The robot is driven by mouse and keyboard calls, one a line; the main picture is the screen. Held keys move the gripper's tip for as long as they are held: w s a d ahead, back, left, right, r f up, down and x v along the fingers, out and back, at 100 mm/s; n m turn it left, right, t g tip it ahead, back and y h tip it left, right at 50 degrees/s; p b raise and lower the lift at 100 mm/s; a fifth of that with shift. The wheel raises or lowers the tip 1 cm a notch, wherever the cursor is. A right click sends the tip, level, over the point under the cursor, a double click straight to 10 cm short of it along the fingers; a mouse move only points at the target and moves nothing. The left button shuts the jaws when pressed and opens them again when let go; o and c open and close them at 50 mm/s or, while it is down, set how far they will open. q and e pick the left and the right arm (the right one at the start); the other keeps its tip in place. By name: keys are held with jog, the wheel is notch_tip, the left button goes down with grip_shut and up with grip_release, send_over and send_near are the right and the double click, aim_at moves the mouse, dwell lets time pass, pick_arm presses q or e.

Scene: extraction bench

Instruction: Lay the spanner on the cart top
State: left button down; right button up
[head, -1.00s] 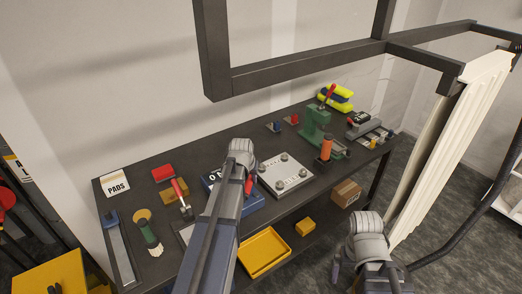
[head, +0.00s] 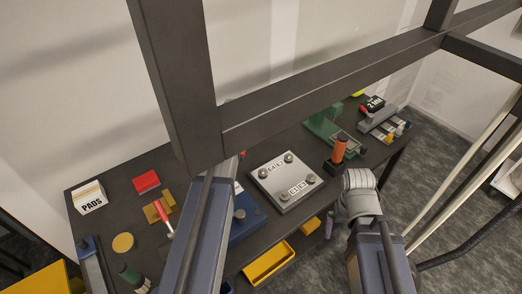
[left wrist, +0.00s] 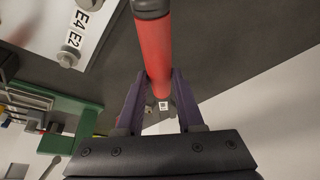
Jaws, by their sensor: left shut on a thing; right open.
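My left gripper (left wrist: 160,108) is shut on a red round handle (left wrist: 153,45) with a dark collar in the left wrist view. The rest of this held tool is outside that view, so I cannot tell for sure that it is the spanner. In the head view the left gripper is hidden behind a dark post, above the bench. My right gripper (head: 330,224) is open, in front of the bench's right part, with its fingers mostly hidden. No cart top can be made out for certain; a yellow surface (head: 36,278) shows at the lower left.
A dark frame beam (head: 330,92) and its post cross the head view. The bench (head: 120,205) carries a lettered metal plate (head: 268,180), a green press (head: 322,128), an orange cylinder (head: 339,150), a pads box (head: 90,197) and a red-handled tool (head: 165,217). A yellow bin (head: 267,264) sits below.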

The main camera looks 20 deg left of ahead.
aim_at(246, 161)
pick_arm(q)
jog(key=shift+w, duration=0.1)
jog(key=shift+f+b, duration=0.35)
jog(key=shift+b, duration=0.1)
notch_tip(246, 161, down, 9)
jog(key=b, duration=0.9)
jog(key=shift+f, duration=0.15)
jog(key=shift+f, duration=0.15)
jog(key=c, duration=0.5)
grip_release()
jog(key=shift+c, duration=0.2)
jog(key=p+v, duration=1.1)
jog(key=v, duration=0.1)
jog(key=shift+s+r, duration=0.25)
jog(key=shift+r, duration=0.05)
